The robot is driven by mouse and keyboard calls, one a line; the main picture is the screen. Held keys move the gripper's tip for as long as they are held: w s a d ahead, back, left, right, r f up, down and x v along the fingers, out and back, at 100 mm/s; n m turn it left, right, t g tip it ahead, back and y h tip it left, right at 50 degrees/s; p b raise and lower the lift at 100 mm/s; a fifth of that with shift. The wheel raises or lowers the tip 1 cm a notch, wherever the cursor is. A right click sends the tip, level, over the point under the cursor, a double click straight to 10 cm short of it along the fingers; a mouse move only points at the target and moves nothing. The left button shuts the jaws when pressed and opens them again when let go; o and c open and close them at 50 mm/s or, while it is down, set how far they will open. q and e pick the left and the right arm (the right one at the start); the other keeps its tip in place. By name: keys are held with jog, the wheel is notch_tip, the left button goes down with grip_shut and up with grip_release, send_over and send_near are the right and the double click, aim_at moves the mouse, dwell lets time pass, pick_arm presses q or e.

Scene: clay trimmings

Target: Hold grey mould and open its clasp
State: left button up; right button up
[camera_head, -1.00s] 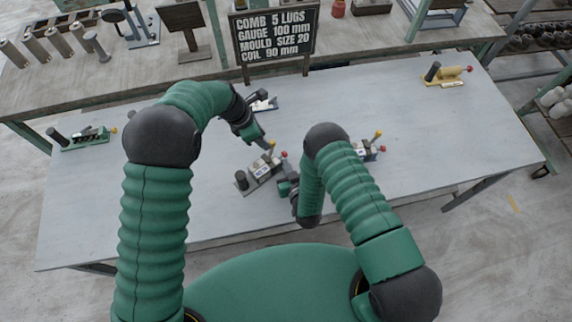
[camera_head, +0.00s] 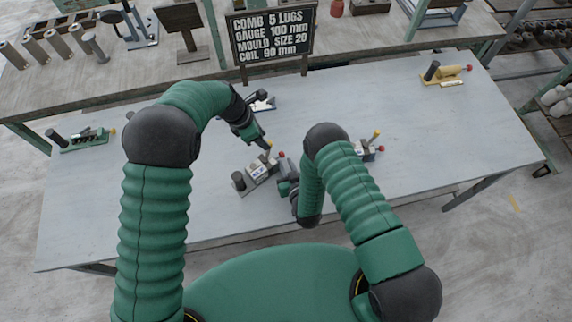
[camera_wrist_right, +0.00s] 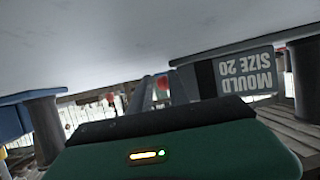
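The grey mould (camera_head: 259,173) lies on the table in the middle of the head view. It has a dark upright cylinder at its left end, a yellow knob (camera_head: 269,145) and a red knob (camera_head: 281,154). My left gripper (camera_head: 263,143) is above the mould, its tip close to or at the yellow knob; contact cannot be told. My right gripper (camera_head: 286,177) is low at the mould's right side; its fingers are partly hidden. In the right wrist view, an upside-down label (camera_wrist_right: 244,76) reads MOULD SIZE 20, with a red knob (camera_wrist_right: 162,82) beside it.
Another grey mould (camera_head: 366,150) is partly behind my right arm. A blue mould (camera_head: 263,104) stands behind my left gripper, a green one (camera_head: 88,138) at far left, a yellow one (camera_head: 446,76) at back right. A black sign (camera_head: 272,38) stands at the back.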

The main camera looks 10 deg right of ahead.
jog(key=shift+a, duration=0.25)
jog(key=shift+s, duration=0.1)
dwell(0.3)
jog(key=shift+s+d, duration=0.1)
jog(key=shift+s, duration=0.2)
jog(key=b+v, duration=0.2)
jog(key=v, duration=1.1)
jog(key=shift+s, duration=0.35)
jog(key=shift+s+r+p, duration=0.45)
jog(key=shift+r+p, duration=0.05)
jog(key=shift+p, duration=0.2)
jog(key=shift+s+r, duration=0.2)
jog(key=shift+s, duration=0.45)
